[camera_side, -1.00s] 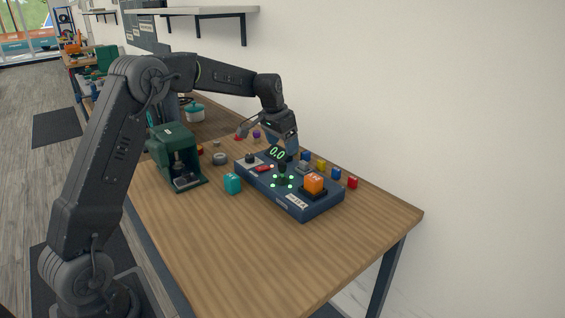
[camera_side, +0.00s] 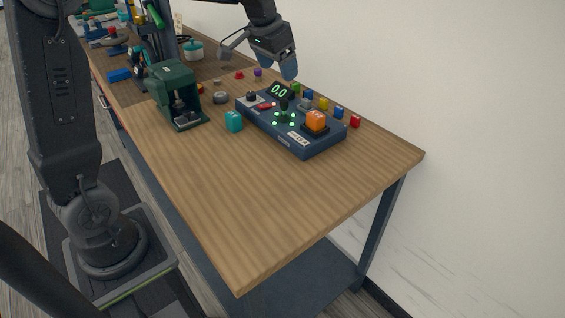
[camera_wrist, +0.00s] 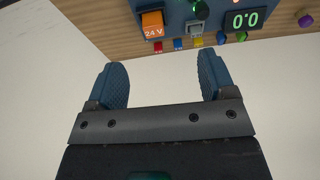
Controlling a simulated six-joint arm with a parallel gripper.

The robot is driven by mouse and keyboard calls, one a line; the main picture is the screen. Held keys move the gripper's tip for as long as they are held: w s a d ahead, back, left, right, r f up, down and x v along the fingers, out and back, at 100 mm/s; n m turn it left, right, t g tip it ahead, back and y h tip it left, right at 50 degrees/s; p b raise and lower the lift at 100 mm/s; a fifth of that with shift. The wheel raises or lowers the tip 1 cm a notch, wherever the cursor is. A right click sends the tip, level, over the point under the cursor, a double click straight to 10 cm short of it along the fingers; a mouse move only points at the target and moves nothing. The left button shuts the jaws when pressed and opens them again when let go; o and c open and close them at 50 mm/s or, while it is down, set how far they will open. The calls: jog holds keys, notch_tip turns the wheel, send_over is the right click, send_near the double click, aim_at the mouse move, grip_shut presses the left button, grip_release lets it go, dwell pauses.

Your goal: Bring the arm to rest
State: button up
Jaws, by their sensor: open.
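My gripper (camera_wrist: 160,82) is open and empty in the wrist view, its two blue fingers spread apart with pale wall between them. In the side view my gripper (camera_side: 290,68) hangs in the air near the wall, above the far side of the table. A dark blue control box (camera_side: 284,138) sits on the wooden table below it. The box carries an orange block (camera_side: 317,121) marked 24 V, a green-lit joystick area and a display (camera_side: 280,90) reading 0.0. The orange block (camera_wrist: 153,24) and display (camera_wrist: 244,18) also show at the top of the wrist view.
A green press (camera_side: 176,92) and a teal cube (camera_side: 234,121) stand left of the box. Several small coloured blocks line the wall side, including a red one (camera_side: 355,121). The front of the wooden table (camera_side: 260,205) is clear.

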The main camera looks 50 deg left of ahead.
jog(key=s+d+f+t, duration=0.1)
jog(key=s+d, duration=0.4)
jog(key=s, duration=0.7)
jog(key=s+d+f+t, duration=0.1)
jog(key=s+d, duration=0.4)
jog(key=s, duration=0.7)
jog(key=shift+s+d, duration=0.25)
jog(key=shift+s, duration=0.1)
